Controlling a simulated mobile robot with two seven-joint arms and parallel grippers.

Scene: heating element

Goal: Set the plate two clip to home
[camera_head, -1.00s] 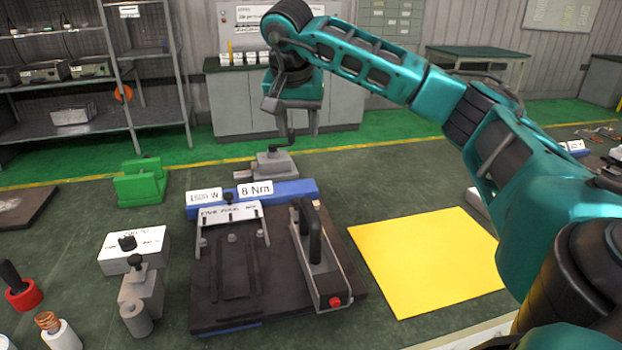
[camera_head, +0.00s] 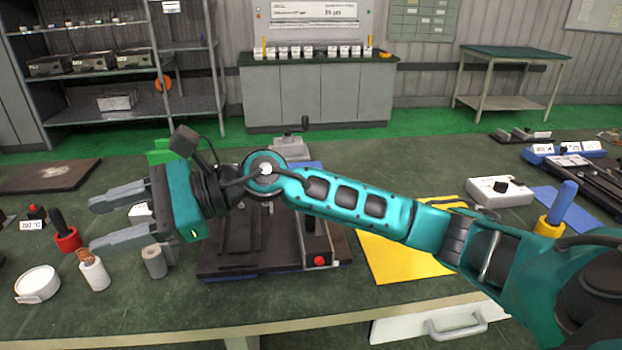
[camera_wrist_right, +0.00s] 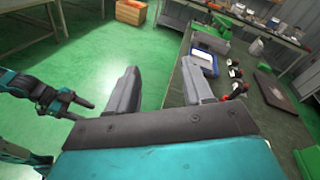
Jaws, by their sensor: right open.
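A dark base plate (camera_head: 222,264) lies on the bench in the middle of the head view, its upper part hidden behind my right arm. A grey bracket with a red button (camera_head: 320,261) and a black handle sits on its right side. I cannot tell which part is the plate two clip. My right gripper (camera_head: 95,226) is open and empty, left of the plate, its fingers pointing left above the bench. In the right wrist view its two fingers (camera_wrist_right: 160,88) are well apart. My left gripper (camera_wrist_right: 78,104) shows small at the left of that view; its opening is unclear.
Left of the plate stand a grey cylinder (camera_head: 153,262), a white bottle with a copper top (camera_head: 94,274), a red-based black handle (camera_head: 66,238) and a white round dish (camera_head: 38,284). A yellow mat (camera_head: 400,266) lies right of the plate. A white box (camera_head: 500,191) stands beyond it.

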